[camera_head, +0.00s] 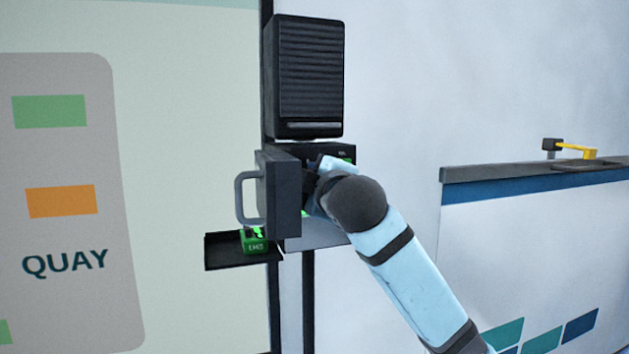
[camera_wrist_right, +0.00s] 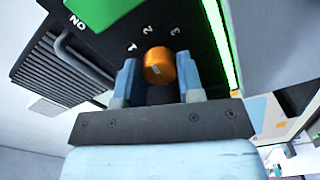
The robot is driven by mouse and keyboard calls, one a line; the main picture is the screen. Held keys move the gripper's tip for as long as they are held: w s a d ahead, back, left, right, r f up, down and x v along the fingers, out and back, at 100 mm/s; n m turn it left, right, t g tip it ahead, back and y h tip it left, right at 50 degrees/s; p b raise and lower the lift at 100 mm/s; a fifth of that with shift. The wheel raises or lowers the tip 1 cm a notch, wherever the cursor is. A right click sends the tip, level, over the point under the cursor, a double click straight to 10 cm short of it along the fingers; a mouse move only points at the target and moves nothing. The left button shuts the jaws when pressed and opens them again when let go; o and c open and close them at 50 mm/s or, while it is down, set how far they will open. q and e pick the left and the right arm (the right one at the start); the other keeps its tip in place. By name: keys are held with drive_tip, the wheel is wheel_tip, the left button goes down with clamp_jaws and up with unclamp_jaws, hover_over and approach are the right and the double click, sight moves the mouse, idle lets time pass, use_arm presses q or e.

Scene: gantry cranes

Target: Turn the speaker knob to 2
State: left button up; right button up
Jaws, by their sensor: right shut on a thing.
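The orange speaker knob (camera_wrist_right: 158,63) sits on a black panel (camera_wrist_right: 110,38) in the right wrist view, with the numbers 1, 2 and 3 printed around its far side. My right gripper (camera_wrist_right: 159,82) has one blue finger on each side of the knob and is shut on it. A small pale mark shows on the knob's face; which number it points to is hard to tell. In the head view my right gripper (camera_head: 318,185) is at the box under the black speaker (camera_head: 306,78), and the knob is hidden there. My left gripper is not in view.
An open dark door (camera_head: 283,195) with a grey handle stands left of my right gripper. Below it a black shelf (camera_head: 222,252) holds a green block (camera_head: 254,241). A bright green strip (camera_wrist_right: 222,45) runs beside the knob. A counter (camera_head: 530,170) stands at the right.

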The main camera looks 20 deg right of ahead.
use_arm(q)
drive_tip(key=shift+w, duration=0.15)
use_arm(e)
drive_tip(key=shift+m, duration=0.3)
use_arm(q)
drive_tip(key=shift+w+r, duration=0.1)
use_arm(e)
drive_tip(key=o, duration=0.9)
drive_tip(key=shift+s, duration=0.4)
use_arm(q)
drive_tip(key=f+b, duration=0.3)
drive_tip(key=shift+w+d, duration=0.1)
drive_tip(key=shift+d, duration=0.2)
use_arm(e)
drive_tip(key=s, duration=1.3)
drive_tip(key=shift+d, duration=0.25)
